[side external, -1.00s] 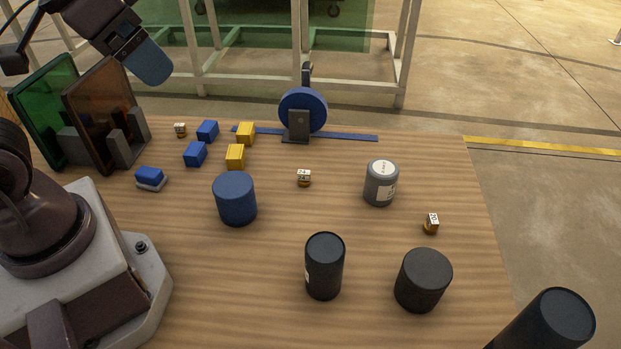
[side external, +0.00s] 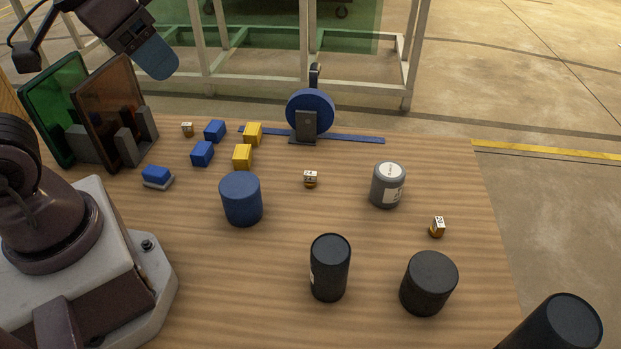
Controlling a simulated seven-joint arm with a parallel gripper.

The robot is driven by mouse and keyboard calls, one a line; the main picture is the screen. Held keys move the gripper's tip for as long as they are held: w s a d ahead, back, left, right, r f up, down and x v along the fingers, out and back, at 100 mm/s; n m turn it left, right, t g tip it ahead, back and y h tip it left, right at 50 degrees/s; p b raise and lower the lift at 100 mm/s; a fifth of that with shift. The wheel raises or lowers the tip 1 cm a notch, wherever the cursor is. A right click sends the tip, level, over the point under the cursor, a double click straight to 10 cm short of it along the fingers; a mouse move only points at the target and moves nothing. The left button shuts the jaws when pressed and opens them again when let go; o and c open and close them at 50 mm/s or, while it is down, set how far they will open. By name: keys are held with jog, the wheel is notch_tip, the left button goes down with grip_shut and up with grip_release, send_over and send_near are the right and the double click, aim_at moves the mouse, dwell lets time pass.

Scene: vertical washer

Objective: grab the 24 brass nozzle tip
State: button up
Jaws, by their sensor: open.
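Three small brass nozzle tips with white number labels stand on the wooden table. One brass tip (side external: 310,180) is near the middle, in front of the blue wheel. Its label is too small to read surely, though it may be 24. Another brass tip (side external: 437,228) is at the right, with a label that looks like 20. A third brass tip (side external: 187,130) is at the back left, its label unreadable. My gripper (side external: 160,62) is open and empty, high at the upper left, well away from all three tips.
A blue cylinder (side external: 241,199), a grey labelled jar (side external: 387,186) and black cylinders (side external: 330,268) (side external: 429,283) stand around the middle tip. Blue blocks (side external: 202,154) and yellow blocks (side external: 242,157) lie to its left. A blue wheel (side external: 310,110) stands behind. Upright panels (side external: 105,105) stand at left.

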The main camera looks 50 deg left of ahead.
jog(key=w+a+f+n+g+h, duration=0.1)
jog(key=w+f+n+g+h, duration=0.2)
jog(key=w+f+n+h, duration=0.8)
jog(key=w+a+f+n+t, duration=0.2)
jog(key=f+n, duration=0.2)
jog(key=f, duration=0.1)
jog(key=w+a+f+n+t, duration=0.1)
jog(key=w+a+f+n, duration=0.2)
jog(key=f+n, duration=0.2)
jog(key=n+t+y, duration=0.2)
jog(key=n+t, duration=0.2)
jog(key=n, duration=0.3)
send_near(309, 173)
jog(key=shift+s+a+r, duration=0.2)
jog(key=shift+s+a, duration=0.1)
jog(key=shift+a, duration=0.3)
jog(key=shift+s+a+r, duration=0.25)
jog(key=shift+a, duration=0.3)
jog(key=shift+w+f+h, duration=0.1)
jog(key=shift+f+h, duration=0.2)
jog(key=x, duration=0.7)
jog(key=shift+d, duration=0.1)
jog(key=shift+d+x, duration=0.25)
jog(key=shift+x, duration=2.45)
jog(key=shift+r, duration=0.1)
jog(key=c, duration=0.9)
